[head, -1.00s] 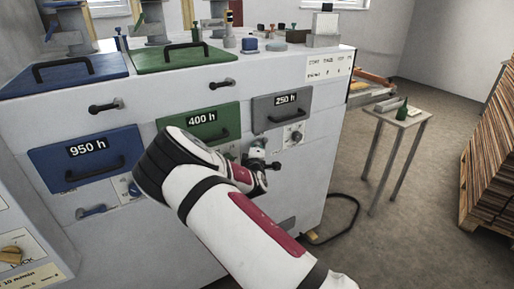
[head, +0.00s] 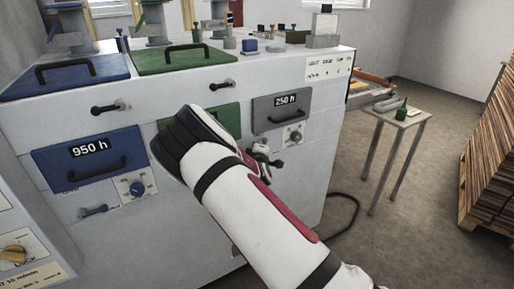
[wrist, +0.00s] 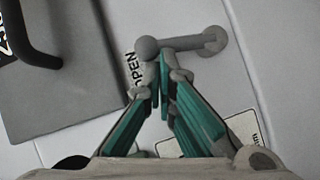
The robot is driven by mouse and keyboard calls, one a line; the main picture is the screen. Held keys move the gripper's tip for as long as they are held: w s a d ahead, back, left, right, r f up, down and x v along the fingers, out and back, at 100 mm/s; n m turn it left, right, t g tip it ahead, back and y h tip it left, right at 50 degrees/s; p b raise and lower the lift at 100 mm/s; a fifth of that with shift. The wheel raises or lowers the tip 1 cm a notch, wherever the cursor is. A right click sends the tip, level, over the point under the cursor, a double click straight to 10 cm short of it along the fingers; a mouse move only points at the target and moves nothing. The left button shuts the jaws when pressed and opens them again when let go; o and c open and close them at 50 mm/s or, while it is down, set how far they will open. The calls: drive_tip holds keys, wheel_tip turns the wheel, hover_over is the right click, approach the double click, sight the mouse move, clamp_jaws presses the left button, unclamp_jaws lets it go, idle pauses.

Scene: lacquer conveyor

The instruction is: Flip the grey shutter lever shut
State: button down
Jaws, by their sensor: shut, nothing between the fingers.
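The grey shutter lever (wrist: 188,43) shows in the wrist view as a bar with a ball knob at its left end and a round pivot at its right. The knob lies beside the printed word OPEN. My gripper (wrist: 161,82), with green-lined fingers, is shut and empty. Its tips are just below the knob in the picture; whether they touch it I cannot tell. In the head view the lever (head: 277,165) is small and dark, under the grey 250 h panel (head: 283,112). My forearm and wrist hide much of the gripper there.
The grey panel's dark handle (wrist: 32,40) is at the upper left of the wrist view. A dial (head: 294,135) sits right of the lever. A blue 950 h panel (head: 70,165) and a mostly hidden green panel (head: 226,117) are to the left. A small table (head: 398,118) stands right.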

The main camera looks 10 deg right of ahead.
sight(267, 141)
drive_tip(key=shift+d+r, duration=0.15)
drive_tip(key=shift+w+d+r+m+g+y+p, duration=0.1)
drive_tip(key=shift+w+d+m+g+y+p, duration=0.15)
drive_tip(key=shift+d+m, duration=0.2)
drive_tip(key=shift+d+r+m+g+y+p, duration=0.15)
drive_tip(key=shift+d+m+g, duration=0.2)
drive_tip(key=shift+m, duration=0.2)
drive_tip(key=shift+w+d+f+m+g+y, duration=0.1)
drive_tip(key=shift+w+d+m+g+y, duration=0.15)
drive_tip(key=shift+d+m+y, duration=0.2)
drive_tip(key=shift+w+d+m+g+y, duration=0.1)
drive_tip(key=shift+d+m+g+y, duration=0.15)
drive_tip(key=shift+d+m+y, duration=0.15)
drive_tip(key=shift+w+d+f+m+g+y+b, duration=0.2)
drive_tip(key=shift+d+m+g+y+b, duration=0.15)
drive_tip(key=shift+d+m+y+b, duration=0.2)
drive_tip(key=shift+w+d+f+m+g+y+b, duration=0.1)
drive_tip(key=shift+d+f+m+g+y+b, duration=0.1)
drive_tip(key=shift+d+m+g+y+b, duration=0.3)
drive_tip(key=shift+w+d+f+m+y+b, duration=0.15)
drive_tip(key=shift+d+f+m+y+b, duration=0.3)
drive_tip(key=shift+m+y, duration=0.2)
drive_tip(key=shift+w+d+f+b, duration=0.1)
drive_tip(key=shift+d+f+b, duration=0.1)
drive_tip(key=shift+f+b, duration=0.25)
drive_tip(key=shift+d, duration=0.25)
drive_tip(key=shift+w+d+b, duration=0.1)
drive_tip(key=shift+b, duration=0.2)
